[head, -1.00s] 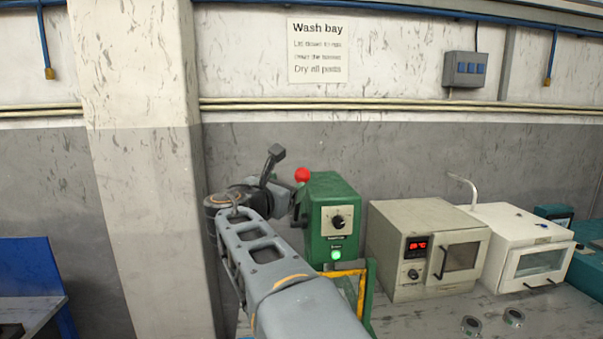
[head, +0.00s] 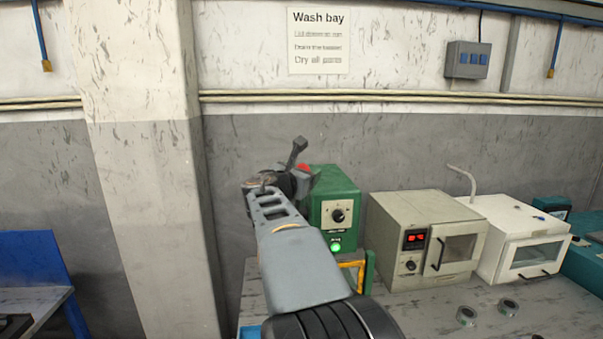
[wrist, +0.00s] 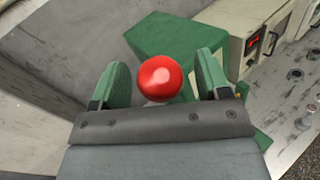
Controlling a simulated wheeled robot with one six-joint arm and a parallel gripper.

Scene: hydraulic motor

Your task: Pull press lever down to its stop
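The green press (head: 348,181) stands on the bench in the head view, with a dial and a lit green lamp on its front. Its lever ends in a round red knob (head: 304,167), mostly hidden behind my gripper there. In the wrist view the red knob (wrist: 160,78) sits between the green fingers of my gripper (wrist: 163,80). The fingers are open, with a small gap on each side of the knob. The lever's shaft is hidden below the knob. The green press housing (wrist: 165,45) shows beyond it.
A beige oven (head: 425,240) with a red display stands right of the press, and a white cabinet (head: 520,240) beyond it. Small round parts (head: 467,315) lie on the bench in front. A concrete pillar (head: 150,180) rises at left.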

